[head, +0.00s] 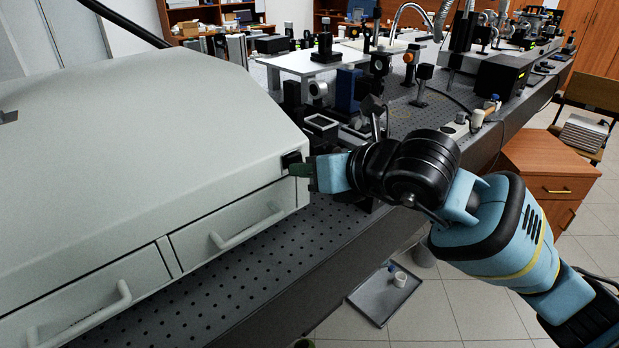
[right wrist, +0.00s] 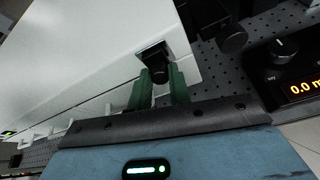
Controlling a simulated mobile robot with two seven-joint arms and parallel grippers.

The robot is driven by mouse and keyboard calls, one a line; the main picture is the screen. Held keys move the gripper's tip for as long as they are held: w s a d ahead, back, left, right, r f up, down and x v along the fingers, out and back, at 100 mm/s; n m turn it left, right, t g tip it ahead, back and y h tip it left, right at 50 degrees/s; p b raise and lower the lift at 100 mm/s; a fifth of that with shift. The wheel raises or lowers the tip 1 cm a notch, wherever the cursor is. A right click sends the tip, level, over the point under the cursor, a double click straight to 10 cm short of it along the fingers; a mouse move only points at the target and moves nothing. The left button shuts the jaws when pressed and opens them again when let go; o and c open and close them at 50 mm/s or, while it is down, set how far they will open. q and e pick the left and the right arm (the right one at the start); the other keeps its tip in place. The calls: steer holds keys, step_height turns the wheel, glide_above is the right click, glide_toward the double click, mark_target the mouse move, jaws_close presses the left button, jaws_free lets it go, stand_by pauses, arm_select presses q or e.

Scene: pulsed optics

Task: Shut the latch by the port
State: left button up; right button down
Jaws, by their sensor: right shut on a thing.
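The latch is a small black piece (head: 291,160) on the corner of a large white housing (head: 150,120), above a drawer front. The latch also shows in the right wrist view (right wrist: 154,52), with a dark block standing out from a plate on the white wall. My right gripper (head: 306,171) reaches it from the right. Its green fingers (right wrist: 158,82) stand on either side of the dark block and are shut on it. The port cannot be made out. My left gripper is not in view.
The housing has drawers with white handles (head: 247,227). The perforated optical table (head: 250,270) carries several mounts behind my right arm. A black box with an orange display (right wrist: 300,75) stands at the right of the wrist view. A tray (head: 372,300) lies on the floor.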

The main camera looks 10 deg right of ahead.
steer(key=shift+w+a+f+t+y+b, duration=0.1)
steer(key=shift+f+t+y+b, duration=0.3)
steer(key=shift+b, duration=0.75)
steer(key=shift+w+f+t+y+b, duration=0.1)
steer(key=shift+t+y+b, duration=0.3)
steer(key=shift+t+b, duration=0.55)
steer(key=shift+g, duration=0.25)
steer(key=c, duration=1.3)
jaws_free()
steer(key=v, duration=0.8)
steer(key=shift+b, duration=0.4)
